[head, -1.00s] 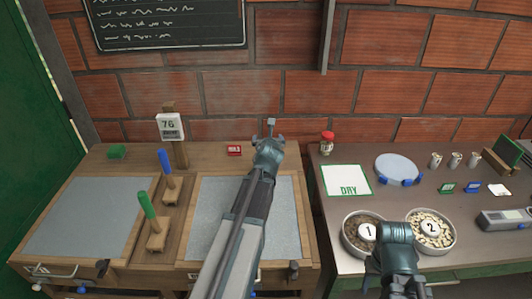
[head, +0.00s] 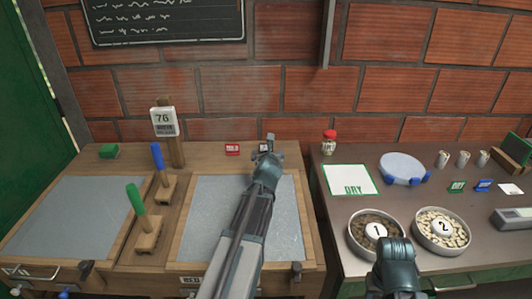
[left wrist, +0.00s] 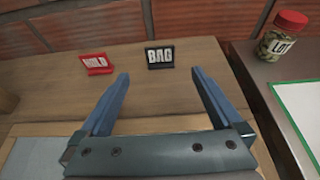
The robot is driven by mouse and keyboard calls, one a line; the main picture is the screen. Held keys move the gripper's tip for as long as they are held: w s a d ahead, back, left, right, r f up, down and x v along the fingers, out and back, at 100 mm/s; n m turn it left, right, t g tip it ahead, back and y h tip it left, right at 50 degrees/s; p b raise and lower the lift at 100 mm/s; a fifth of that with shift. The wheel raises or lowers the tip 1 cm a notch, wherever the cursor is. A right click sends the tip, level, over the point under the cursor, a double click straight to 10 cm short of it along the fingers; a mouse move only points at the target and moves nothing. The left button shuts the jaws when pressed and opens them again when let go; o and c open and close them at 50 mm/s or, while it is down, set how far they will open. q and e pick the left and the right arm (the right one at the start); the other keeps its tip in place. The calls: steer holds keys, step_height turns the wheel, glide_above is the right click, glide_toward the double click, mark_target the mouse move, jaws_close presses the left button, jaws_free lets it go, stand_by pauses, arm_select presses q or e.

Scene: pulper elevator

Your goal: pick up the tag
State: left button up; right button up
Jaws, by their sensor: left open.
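A small black tag reading BAG (left wrist: 160,56) stands upright on the wooden bench, just beyond and between my left fingertips in the left wrist view. In the head view my left gripper (head: 267,144) mostly hides it. A red tag, apparently reading HOLD (left wrist: 97,63), stands to its left and also shows in the head view (head: 232,149). My left gripper (left wrist: 160,75) is open and empty, with bench wood visible between its fingers. My right gripper (head: 392,250) is over the front of the right table by the bowls; its fingers cannot be made out.
A jar with a red lid (head: 329,142) stands right of the tags, near a white DRY mat (head: 348,180). Bowls of beans marked 1 (head: 354,243) and 2 (head: 455,249) sit by my right gripper. A brick wall (head: 320,95) rises behind. Bench around the tags is clear.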

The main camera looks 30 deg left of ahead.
mark_target(266, 146)
arm_select(q)
steer(key=b+x, duration=0.5)
steer(key=x, duration=0.8)
steer(key=shift+w+a+f, duration=0.15)
steer(key=shift+w, duration=0.05)
steer(key=shift+c, duration=0.6)
steer(key=c, duration=1.1)
step_height(266, 146, up, 2)
steer(key=shift+p, duration=0.9)
step_height(266, 146, up, 2)
steer(key=shift+p, duration=1.05)
steer(key=s+d, duration=0.2)
steer(key=s, duration=0.2)
steer(key=s+d, duration=0.3)
steer(key=s, duration=0.2)
steer(key=s+d+r+p, duration=0.1)
steer(key=s+d, duration=0.1)
steer(key=s, duration=0.3)
steer(key=shift+s+d+r, duration=0.1)
steer(key=shift+s+d, duration=0.1)
